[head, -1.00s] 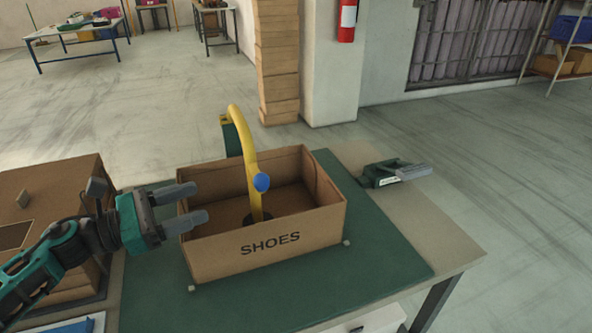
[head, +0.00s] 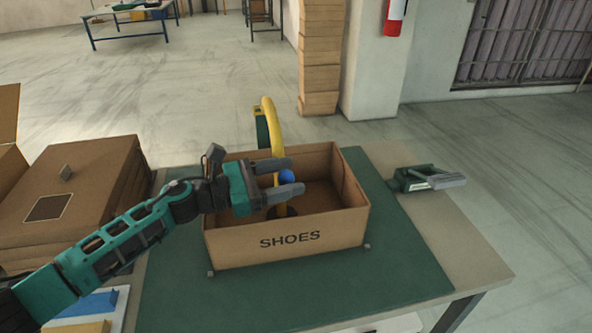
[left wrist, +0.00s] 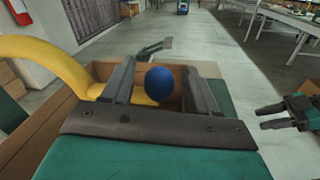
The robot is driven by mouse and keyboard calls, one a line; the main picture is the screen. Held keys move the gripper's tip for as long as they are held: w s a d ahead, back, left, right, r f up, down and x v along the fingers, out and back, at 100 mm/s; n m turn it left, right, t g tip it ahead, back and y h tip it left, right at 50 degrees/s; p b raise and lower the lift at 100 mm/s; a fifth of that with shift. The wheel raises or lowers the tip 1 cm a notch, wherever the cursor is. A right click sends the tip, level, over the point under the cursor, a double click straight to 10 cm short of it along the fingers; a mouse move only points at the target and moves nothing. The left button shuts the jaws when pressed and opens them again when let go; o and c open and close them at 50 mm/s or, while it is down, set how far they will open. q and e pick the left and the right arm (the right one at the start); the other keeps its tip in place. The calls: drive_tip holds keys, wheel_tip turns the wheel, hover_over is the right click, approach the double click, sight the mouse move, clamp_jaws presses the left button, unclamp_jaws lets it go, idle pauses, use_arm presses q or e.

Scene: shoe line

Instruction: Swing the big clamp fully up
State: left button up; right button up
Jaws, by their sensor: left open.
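The big clamp is a curved yellow arm (head: 271,118) with a blue ball knob (head: 286,176). It rises from a green mount (head: 262,132) behind the shoe box (head: 285,241) and comes down inside the box. My left gripper (head: 295,177) is open, with its fingers above and below the knob in the head view. In the left wrist view the blue knob (left wrist: 159,83) sits between the open fingers, with the yellow arm (left wrist: 45,55) at left. I cannot tell whether the fingers touch it. My right gripper (left wrist: 268,116) shows open and empty at the right of the left wrist view.
The box stands on a green mat (head: 400,265) on the table. A green device with a grey lever (head: 428,178) is at the table's right side. Brown cartons (head: 85,190) stand at the left. The mat's right part is clear.

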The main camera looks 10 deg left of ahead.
use_arm(q)
drive_tip(key=shift+x, duration=1.3)
drive_tip(key=shift+c, duration=0.3)
clamp_jaws()
